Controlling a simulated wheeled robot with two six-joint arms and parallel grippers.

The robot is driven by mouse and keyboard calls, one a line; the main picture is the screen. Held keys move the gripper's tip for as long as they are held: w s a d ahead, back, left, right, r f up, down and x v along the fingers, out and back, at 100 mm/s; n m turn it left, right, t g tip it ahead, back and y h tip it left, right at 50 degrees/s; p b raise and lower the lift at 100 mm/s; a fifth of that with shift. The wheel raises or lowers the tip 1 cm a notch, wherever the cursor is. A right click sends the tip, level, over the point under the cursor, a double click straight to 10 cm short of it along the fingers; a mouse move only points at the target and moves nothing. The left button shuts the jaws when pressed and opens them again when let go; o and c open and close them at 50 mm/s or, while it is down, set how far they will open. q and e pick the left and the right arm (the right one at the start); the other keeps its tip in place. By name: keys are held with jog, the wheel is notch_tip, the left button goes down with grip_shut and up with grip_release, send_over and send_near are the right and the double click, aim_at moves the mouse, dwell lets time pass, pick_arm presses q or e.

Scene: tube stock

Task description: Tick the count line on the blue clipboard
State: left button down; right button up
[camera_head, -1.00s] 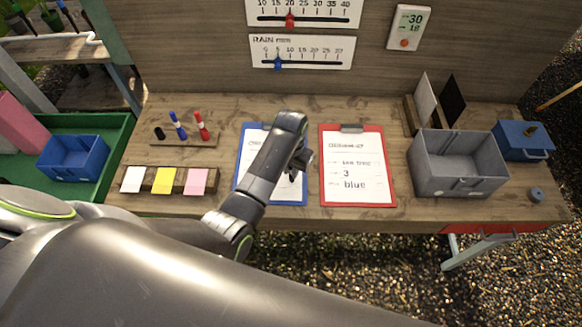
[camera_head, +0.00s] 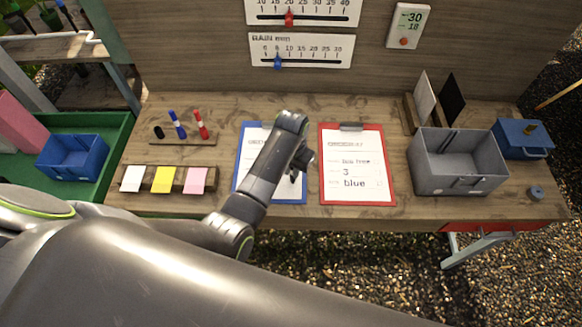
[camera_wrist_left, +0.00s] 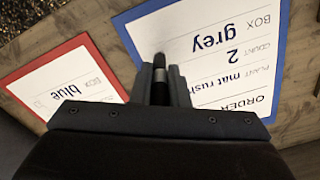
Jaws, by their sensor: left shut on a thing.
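The blue clipboard (camera_head: 238,178) lies on the bench, partly hidden behind my left arm. In the left wrist view the blue clipboard (camera_wrist_left: 283,40) shows upside down, its sheet reading mat rush, count 2 (camera_wrist_left: 233,57) and box grey. My left gripper (camera_head: 299,168) is over the right part of this sheet. It is shut on a dark marker (camera_wrist_left: 160,88), which also shows between the fingers in the left wrist view. The marker's end is over blank paper, beyond the written 2. I cannot tell whether it touches. My right gripper is not in view.
The red clipboard (camera_head: 391,190) lies just right of the blue one. A pen rack (camera_head: 184,140) with blue and red markers and a black piece stands left. Sticky notes (camera_head: 163,180) lie before it. A grey box (camera_head: 459,184) and blue box (camera_head: 521,140) stand right.

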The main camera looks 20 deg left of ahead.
pick_arm(q)
jog(key=shift+w, duration=0.2)
dwell(0.5)
jog(key=shift+w+d, duration=0.15)
jog(key=shift+w, duration=0.2)
jog(key=shift+w, duration=0.1)
jog(key=shift+r, duration=0.15)
dwell(0.5)
jog(key=shift+r, duration=1.35)
